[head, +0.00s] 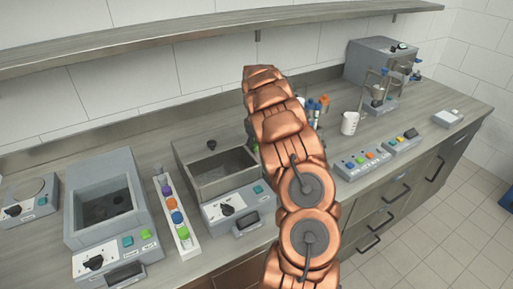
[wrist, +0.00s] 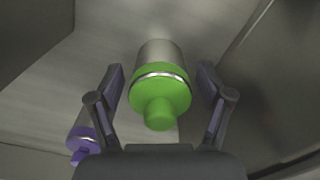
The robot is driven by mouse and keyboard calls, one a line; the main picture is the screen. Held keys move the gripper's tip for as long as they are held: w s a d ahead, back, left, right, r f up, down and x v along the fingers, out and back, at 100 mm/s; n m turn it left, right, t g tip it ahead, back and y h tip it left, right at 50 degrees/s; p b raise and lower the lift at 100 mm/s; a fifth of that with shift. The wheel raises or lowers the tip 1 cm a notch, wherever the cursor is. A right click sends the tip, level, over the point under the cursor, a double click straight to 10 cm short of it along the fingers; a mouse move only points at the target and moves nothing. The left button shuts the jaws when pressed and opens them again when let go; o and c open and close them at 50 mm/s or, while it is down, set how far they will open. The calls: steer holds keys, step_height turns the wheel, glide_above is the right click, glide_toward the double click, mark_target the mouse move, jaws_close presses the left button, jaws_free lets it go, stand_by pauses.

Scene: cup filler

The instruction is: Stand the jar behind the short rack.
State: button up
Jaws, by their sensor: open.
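In the wrist view a grey metal jar with a green lid (wrist: 160,85) lies between the fingers of my gripper (wrist: 160,78). The fingers are open, with a gap on each side of the jar. A second jar with a purple lid (wrist: 84,142) is at the lower left, outside the left finger. In the head view my arm hides my gripper and this jar. Upright pieces with blue and orange tops (head: 323,101) show partly behind my arm; I cannot tell whether they stand in the short rack.
A long white rack (head: 188,250) with several coloured lids stands between two grey bath units (head: 105,232) and (head: 228,207). A white mug (head: 349,123), button boxes (head: 362,166) and a grey machine (head: 378,62) are to the right. A shelf (head: 150,45) runs above.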

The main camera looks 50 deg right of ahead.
step_height(320, 180, up, 12)
steer(key=b, duration=0.3)
steer(key=shift+r+b, duration=0.15)
steer(key=shift+b, duration=0.2)
steer(key=shift+a+r, duration=0.15)
steer(key=shift+a, duration=0.05)
steer(key=s+a+r+m, duration=0.1)
steer(key=s+a+r, duration=0.15)
steer(key=a, duration=0.55)
steer(key=s+a+r+g, duration=0.1)
steer(key=s+a, duration=0.2)
steer(key=a, duration=0.6)
steer(key=s+a+r+m, duration=0.1)
steer(key=s+a+r, duration=0.15)
steer(key=a, duration=0.55)
steer(key=s+a+f, duration=0.4)
steer(key=s+a, duration=0.5)
steer(key=s, duration=0.3)
steer(key=s+a+f+n, duration=0.1)
steer(key=s+a+f, duration=0.2)
steer(key=s+a, duration=0.6)
steer(key=s, duration=0.3)
steer(key=shift+s+a+f+g, duration=0.2)
steer(key=shift+s+f+g, duration=0.1)
steer(key=shift+f+g, duration=0.1)
